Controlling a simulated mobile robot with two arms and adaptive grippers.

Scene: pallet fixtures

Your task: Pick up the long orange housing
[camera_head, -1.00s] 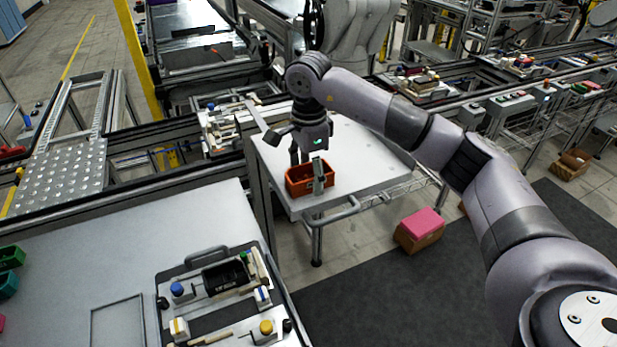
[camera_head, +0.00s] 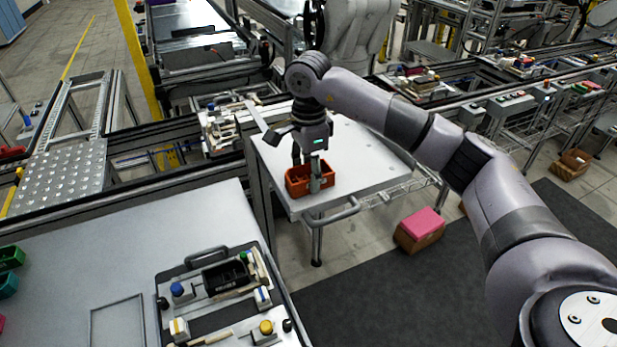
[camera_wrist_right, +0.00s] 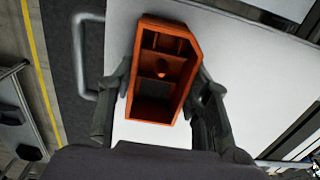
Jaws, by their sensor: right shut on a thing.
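The long orange housing (camera_head: 297,182) is an open box on the white table. It stands near the table's front edge in the head view. In the right wrist view the housing (camera_wrist_right: 141,72) shows its open top, with inner walls and a round boss inside. My right gripper (camera_head: 312,180) points down at it, with one finger in front of its near side. In the wrist view the right gripper (camera_wrist_right: 160,88) has a finger on each long side of the housing, closed against it. The housing appears to rest on the table. My left gripper is not in view.
The white table (camera_head: 368,165) has bare space right of the housing and a grey rail handle (camera_head: 333,215) at its front. A pallet fixture (camera_head: 198,330) with blue and yellow knobs lies on the grey bench at lower left. A pink-topped box (camera_head: 422,224) sits on the floor.

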